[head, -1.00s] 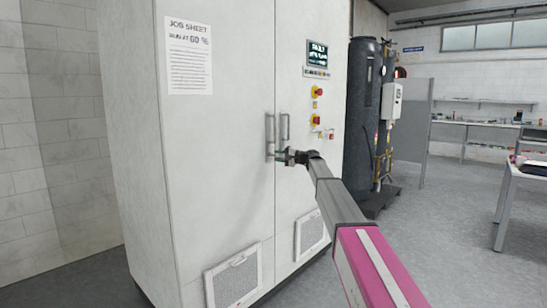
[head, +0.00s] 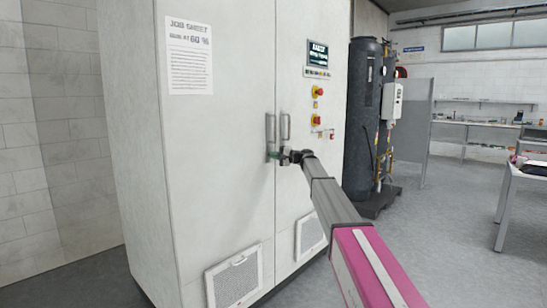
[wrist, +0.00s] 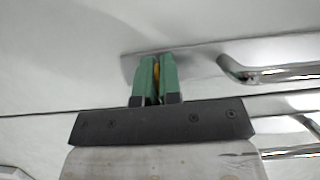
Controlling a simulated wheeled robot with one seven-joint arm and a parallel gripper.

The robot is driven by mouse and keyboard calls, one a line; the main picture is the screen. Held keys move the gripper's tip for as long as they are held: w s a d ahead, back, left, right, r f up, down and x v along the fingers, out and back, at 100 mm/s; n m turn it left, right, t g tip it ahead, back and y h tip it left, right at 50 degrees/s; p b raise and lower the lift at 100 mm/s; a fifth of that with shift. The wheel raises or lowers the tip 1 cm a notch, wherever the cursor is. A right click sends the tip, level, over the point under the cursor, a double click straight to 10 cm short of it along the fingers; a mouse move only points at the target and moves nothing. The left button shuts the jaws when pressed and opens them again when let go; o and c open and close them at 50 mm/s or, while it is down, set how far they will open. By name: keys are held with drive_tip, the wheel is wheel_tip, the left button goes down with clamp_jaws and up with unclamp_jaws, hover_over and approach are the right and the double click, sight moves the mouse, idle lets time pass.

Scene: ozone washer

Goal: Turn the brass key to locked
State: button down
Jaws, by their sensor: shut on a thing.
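The brass key (wrist: 156,71) shows as a thin yellow strip between the green fingertips of my gripper (wrist: 156,80) in the wrist view. My gripper is shut on it, close against the metal plate (wrist: 199,60) on the cabinet door. The fingers hide most of the key, and I cannot read its exact angle. In the head view my gripper (head: 275,156) is at the lower end of the door handles, at the seam between the two cabinet doors. The key itself is too small to see there.
Two vertical bar handles (head: 284,127) stand just above my gripper; one chrome handle (wrist: 270,74) is close beside the fingers in the wrist view. The right door carries a small display (head: 317,54) and red knobs (head: 317,91). A dark tank (head: 362,120) stands right of the cabinet.

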drive_tip(key=n+h, duration=0.1)
drive_tip(key=n, duration=0.2)
drive_tip(key=shift+n+h, duration=0.3)
drive_tip(key=shift+h, duration=0.1)
drive_tip(key=n+h, duration=0.1)
drive_tip(key=n, duration=0.2)
drive_tip(key=shift+n+t+h, duration=0.3)
drive_tip(key=shift+t+h, duration=0.1)
drive_tip(key=n+t+h, duration=0.1)
drive_tip(key=n, duration=0.2)
drive_tip(key=shift+h, duration=0.4)
drive_tip(key=shift+n+t+h, duration=0.7)
drive_tip(key=shift+n+t, duration=0.2)
drive_tip(key=shift+n, duration=0.7)
drive_tip(key=c, duration=1.3)
unclamp_jaws()
